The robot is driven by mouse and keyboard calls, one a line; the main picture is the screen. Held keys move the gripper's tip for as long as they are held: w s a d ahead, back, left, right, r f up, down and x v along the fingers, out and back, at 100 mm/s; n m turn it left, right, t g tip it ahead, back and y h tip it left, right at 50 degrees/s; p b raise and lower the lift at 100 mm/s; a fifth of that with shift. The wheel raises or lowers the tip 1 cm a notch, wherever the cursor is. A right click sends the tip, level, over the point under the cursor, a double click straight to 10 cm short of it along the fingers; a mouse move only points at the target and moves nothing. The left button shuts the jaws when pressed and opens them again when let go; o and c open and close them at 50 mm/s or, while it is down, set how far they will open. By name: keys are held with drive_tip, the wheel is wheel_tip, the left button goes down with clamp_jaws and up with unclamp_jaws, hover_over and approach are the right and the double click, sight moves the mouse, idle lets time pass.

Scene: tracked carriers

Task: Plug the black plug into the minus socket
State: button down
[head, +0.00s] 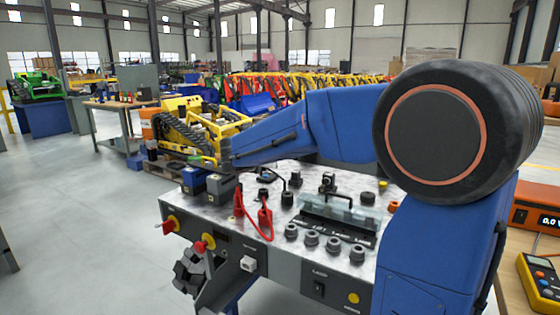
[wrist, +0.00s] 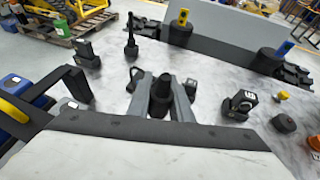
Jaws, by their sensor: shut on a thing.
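In the wrist view my gripper (wrist: 162,84) has its two grey fingers closed on either side of a black plug (wrist: 162,92), which tapers to a narrow top. The plug is above the light marbled panel top; I cannot tell whether its lower end touches it. In the head view I cannot clearly make out my gripper. I cannot read which socket is marked minus. A slim black post (wrist: 131,40) stands beyond the gripper in the wrist view.
A row of dark round knobs (head: 311,239) and a clear-covered block (head: 340,215) occupy the panel's middle. Red and yellow buttons (head: 170,226) are on its front. An orange meter (head: 540,217) and a yellow multimeter (head: 542,285) lie at right. The floor at left is clear.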

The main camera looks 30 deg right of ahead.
drive_tip(key=shift+w+a+y, duration=0.2)
drive_tip(key=shift+a+y, duration=0.05)
drive_tip(key=shift+y, duration=0.05)
drive_tip(key=shift+f, duration=0.15)
drive_tip(key=shift+f, duration=2.8)
drive_tip(key=shift+f, duration=1.35)
idle(0.5)
drive_tip(key=c, duration=1.5)
unclamp_jaws()
wheel_tip(320, 180, up, 10)
